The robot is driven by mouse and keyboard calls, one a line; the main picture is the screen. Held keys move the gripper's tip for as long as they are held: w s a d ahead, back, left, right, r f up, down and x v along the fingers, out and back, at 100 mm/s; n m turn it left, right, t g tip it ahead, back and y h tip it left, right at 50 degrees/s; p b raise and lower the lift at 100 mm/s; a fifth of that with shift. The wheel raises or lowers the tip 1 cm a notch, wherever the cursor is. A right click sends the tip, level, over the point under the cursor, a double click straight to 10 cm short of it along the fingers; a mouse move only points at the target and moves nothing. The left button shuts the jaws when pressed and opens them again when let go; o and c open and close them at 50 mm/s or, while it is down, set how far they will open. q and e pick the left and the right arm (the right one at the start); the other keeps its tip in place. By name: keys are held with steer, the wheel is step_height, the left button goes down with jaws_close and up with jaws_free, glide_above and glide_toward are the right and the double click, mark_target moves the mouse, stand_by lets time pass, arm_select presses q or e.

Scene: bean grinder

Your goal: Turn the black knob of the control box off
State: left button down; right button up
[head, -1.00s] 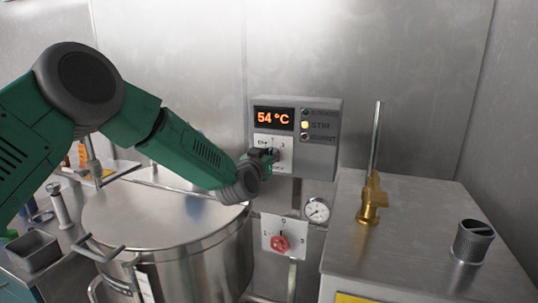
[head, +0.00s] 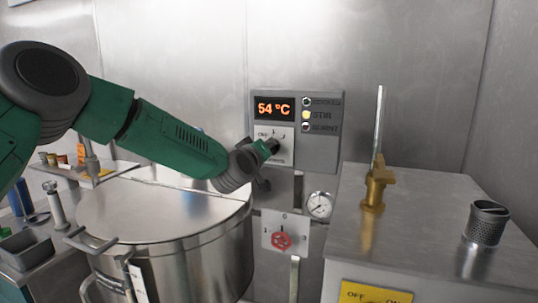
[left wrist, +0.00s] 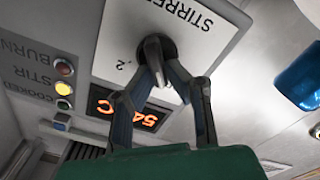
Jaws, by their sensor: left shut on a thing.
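The grey control box (head: 325,165) hangs on the metal wall, with an orange 54 °C display (head: 274,108) and a lit yellow STIR lamp (head: 306,115). Its black knob (left wrist: 153,45) sits on a white dial plate (left wrist: 115,35), seen upside down in the left wrist view. My left gripper (head: 272,147) reaches the dial from the left. In the left wrist view, its two fingers (left wrist: 156,70) converge on the knob's grip and are shut on it. In the head view, the gripper largely hides the knob, so its exact setting is unclear. My right gripper is not in view.
A large lidded steel pot (head: 165,215) stands below my left arm. A red valve wheel (head: 281,240) and a gauge (head: 319,205) are under the box. A metal cabinet (head: 430,220) on the right carries a brass valve (head: 375,190) and a perforated cup (head: 487,222).

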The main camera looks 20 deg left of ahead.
arm_select(q)
steer(key=shift+a+r+n+b, duration=0.2)
steer(key=shift+n+b, duration=0.3)
steer(key=shift+n, duration=0.2)
steer(key=c, duration=1.6)
jaws_free()
steer(key=shift+a, duration=0.1)
steer(key=shift+s+f, duration=0.1)
steer(key=shift+f, duration=0.05)
steer(key=s, duration=1.1)
steer(key=shift+s+a, duration=0.3)
steer(key=shift+s, duration=0.1)
